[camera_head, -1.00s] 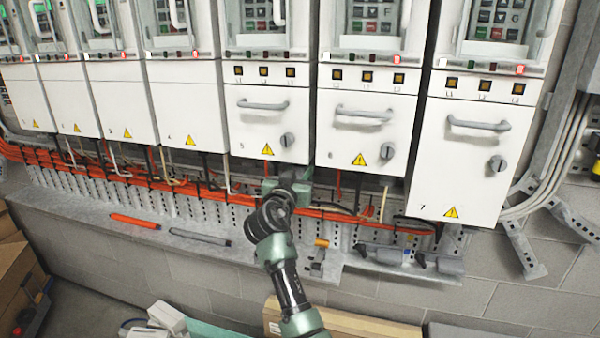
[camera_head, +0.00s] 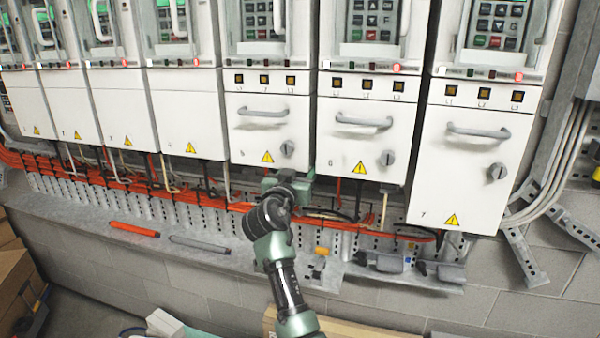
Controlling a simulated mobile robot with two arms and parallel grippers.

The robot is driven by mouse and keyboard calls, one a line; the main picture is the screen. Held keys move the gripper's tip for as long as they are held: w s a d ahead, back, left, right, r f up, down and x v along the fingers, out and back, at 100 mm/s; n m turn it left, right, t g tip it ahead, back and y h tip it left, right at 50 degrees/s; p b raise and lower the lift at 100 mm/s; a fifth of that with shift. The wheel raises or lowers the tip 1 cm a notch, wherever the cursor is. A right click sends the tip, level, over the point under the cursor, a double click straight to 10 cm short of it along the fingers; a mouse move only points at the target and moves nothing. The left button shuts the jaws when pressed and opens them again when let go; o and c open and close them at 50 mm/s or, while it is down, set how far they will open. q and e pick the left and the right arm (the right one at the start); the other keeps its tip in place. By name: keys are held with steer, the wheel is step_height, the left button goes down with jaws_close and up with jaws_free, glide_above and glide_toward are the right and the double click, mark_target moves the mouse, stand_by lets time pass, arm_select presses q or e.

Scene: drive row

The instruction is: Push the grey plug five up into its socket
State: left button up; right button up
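Cabinet five (camera_head: 262,134) is a white drawer front with a handle, a dark knob and a yellow warning sign. Its underside and socket are hidden from this high angle. My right gripper (camera_head: 290,183) is at the lower right corner of cabinet five, close against its bottom edge. Its green-grey body and wrist hide the fingertips, so I cannot tell whether they are open or shut. The grey plug five cannot be made out; anything in the fingers is hidden. My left gripper is not in view.
Orange cables (camera_head: 150,185) run along a perforated metal tray below the cabinets. A ledge (camera_head: 85,212) below carries an orange pen-like tool (camera_head: 134,229) and a grey one (camera_head: 200,241). Cabinet six (camera_head: 362,140) stands just right of the gripper. Cardboard boxes (camera_head: 18,290) are at lower left.

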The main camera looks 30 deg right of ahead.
mark_target(298, 173)
steer(key=shift+s+a+f, duration=0.15)
steer(key=shift+s+a, duration=0.05)
steer(key=shift+a, duration=0.05)
steer(key=b+v, duration=0.3)
steer(key=v, duration=0.3)
steer(key=shift+s+a, duration=0.1)
steer(key=shift+a, duration=0.1)
steer(key=shift+s+a, duration=0.25)
steer(key=shift+s, duration=0.05)
